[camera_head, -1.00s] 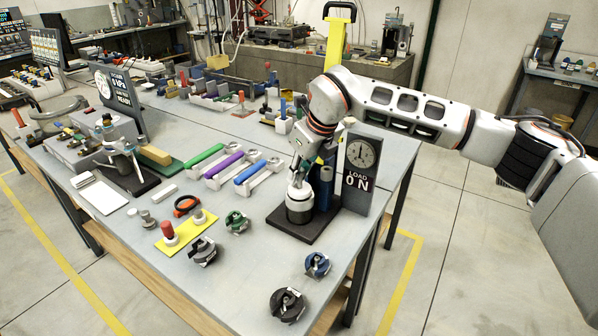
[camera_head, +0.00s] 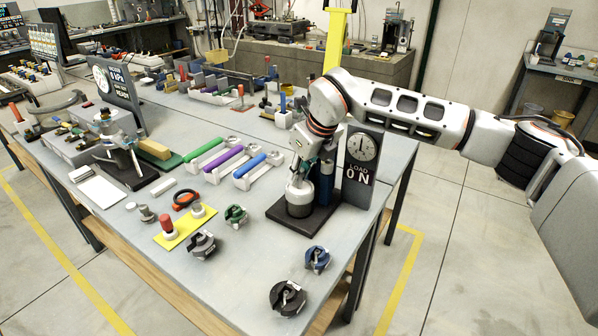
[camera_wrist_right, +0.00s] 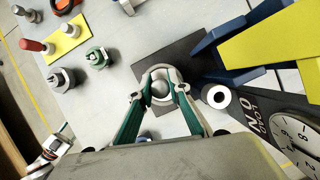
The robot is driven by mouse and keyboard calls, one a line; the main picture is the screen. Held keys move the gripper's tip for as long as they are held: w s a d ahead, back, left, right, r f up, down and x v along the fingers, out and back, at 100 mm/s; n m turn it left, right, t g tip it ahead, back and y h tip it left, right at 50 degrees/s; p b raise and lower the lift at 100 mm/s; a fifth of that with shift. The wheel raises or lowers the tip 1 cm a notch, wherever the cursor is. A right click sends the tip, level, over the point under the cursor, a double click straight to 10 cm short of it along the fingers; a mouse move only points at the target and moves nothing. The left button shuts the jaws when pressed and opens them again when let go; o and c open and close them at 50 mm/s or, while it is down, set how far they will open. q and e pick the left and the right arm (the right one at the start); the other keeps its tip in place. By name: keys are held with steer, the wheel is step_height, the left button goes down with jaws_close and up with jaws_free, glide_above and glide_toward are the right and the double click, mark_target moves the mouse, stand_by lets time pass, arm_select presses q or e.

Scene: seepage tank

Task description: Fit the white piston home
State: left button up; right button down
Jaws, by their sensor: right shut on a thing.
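My right gripper (camera_head: 299,178) points down over a squat white and dark cylinder (camera_head: 299,200) on a black base plate (camera_head: 275,211). In the right wrist view its two green-sided fingers (camera_wrist_right: 160,82) close around a small round pale thing (camera_wrist_right: 160,90), which I take for the white piston. The fingers hide most of the piston, and I cannot tell how deep it sits in the cylinder.
A yellow tray (camera_head: 172,239) with a red-topped and a pale part lies to the left. Several clamp-like round parts (camera_head: 288,297) lie near the front edge. Green, purple and blue bars (camera_head: 222,160) lie behind. Bare table lies between the clamps and the base plate.

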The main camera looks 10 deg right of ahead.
steer(key=shift+f, duration=0.3)
steer(key=c, duration=1.8)
jaws_free()
steer(key=v, duration=1.2)
